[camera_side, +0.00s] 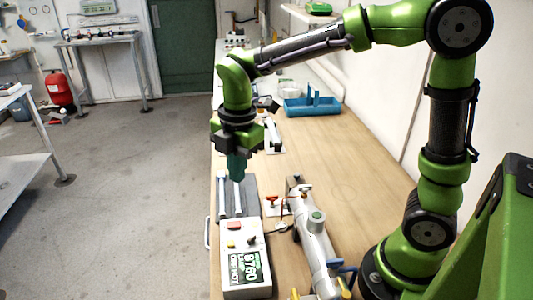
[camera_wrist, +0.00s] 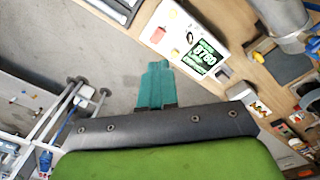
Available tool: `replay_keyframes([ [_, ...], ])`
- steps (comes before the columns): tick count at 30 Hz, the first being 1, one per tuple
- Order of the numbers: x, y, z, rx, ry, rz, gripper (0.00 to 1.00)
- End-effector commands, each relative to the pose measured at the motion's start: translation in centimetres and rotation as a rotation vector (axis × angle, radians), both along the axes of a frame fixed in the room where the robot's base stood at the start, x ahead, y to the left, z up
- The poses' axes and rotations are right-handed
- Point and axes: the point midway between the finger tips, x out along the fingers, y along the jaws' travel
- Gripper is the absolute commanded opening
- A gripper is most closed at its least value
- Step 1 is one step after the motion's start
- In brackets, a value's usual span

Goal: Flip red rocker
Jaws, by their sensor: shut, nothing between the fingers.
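The red rocker (camera_side: 234,226) is on the top face of a white control box (camera_side: 231,278) near the table's front left edge. In the wrist view the red rocker (camera_wrist: 157,35) lies just beyond my fingertips on the same control box (camera_wrist: 178,20). The rocker's tilt is too small to tell. My gripper (camera_side: 236,178) points down above the grey tray behind the box, apart from the rocker. Its teal fingers are together and empty, and in the wrist view my gripper (camera_wrist: 157,66) covers part of the floor.
The box display (camera_side: 248,266) reads 8760 with lamp text. A yellowish button (camera_side: 231,243) sits near the rocker. A grey tray with white tubes (camera_side: 224,193) lies behind the box. A metal reactor cylinder (camera_side: 316,245) is to the right. A blue caddy (camera_side: 312,107) stands farther back.

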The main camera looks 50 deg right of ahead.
Motion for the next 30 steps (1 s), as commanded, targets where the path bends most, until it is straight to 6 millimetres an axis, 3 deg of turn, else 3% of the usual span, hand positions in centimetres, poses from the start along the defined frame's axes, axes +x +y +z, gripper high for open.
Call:
replay_keyframes([
  [6, 1.3, 0.5, 0.4, -0.042, 0.023, 0.445, 0.00],
  [12, 1.2, 0.3, 1.0, -0.057, 0.031, 0.687, 0.00],
  [30, 1.0, 0.3, 0.3, -0.056, 0.036, 0.762, 0.00],
])
